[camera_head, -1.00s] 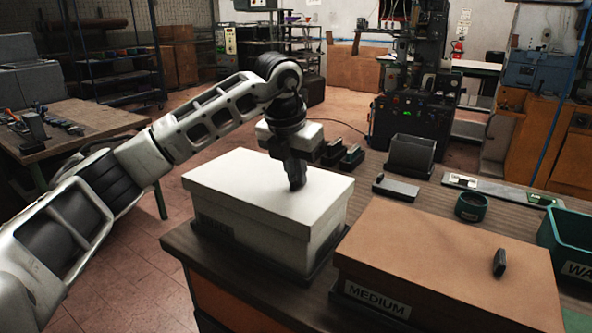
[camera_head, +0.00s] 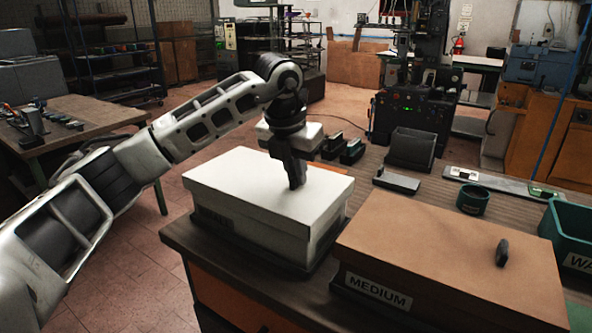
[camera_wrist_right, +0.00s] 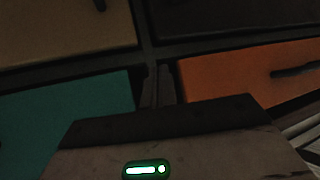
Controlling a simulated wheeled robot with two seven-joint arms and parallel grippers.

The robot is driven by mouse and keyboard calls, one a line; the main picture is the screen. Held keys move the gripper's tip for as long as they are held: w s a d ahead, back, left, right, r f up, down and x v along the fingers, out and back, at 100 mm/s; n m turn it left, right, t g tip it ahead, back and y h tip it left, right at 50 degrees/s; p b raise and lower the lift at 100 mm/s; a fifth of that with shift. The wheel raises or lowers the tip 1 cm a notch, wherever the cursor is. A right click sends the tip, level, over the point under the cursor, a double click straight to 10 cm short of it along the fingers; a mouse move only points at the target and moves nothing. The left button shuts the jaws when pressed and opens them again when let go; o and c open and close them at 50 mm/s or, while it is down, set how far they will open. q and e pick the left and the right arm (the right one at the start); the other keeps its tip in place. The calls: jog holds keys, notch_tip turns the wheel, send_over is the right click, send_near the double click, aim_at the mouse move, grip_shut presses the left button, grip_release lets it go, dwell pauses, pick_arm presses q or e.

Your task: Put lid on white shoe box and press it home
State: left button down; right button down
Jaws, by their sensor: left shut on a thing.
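In the head view the white lid (camera_head: 240,180) lies level over the white shoe box (camera_head: 258,232) on the bench. Its rim hides the upper part of the box walls and the top of the box's dark label. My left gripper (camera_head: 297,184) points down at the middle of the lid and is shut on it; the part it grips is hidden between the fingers. I cannot tell whether the lid is fully seated. My right gripper (camera_wrist_right: 158,84) shows only in the dark right wrist view. Its fingers are close together with nothing visible between them.
A brown box marked MEDIUM (camera_head: 440,245) with a dark knob (camera_head: 502,252) stands close on the right. Behind are a dark bin (camera_head: 411,148), a green ring (camera_head: 473,201) and a teal bin (camera_head: 572,240). Orange (camera_wrist_right: 250,75) and teal (camera_wrist_right: 70,115) panels face my right wrist.

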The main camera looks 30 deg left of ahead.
pick_arm(q)
jog(key=shift+f+b, duration=0.45)
jog(key=shift+f, duration=0.35)
jog(key=shift+s+f, duration=0.1)
jog(key=shift+f, duration=0.05)
dwell(0.8)
jog(key=c, duration=1.4)
grip_release()
jog(key=o, duration=0.5)
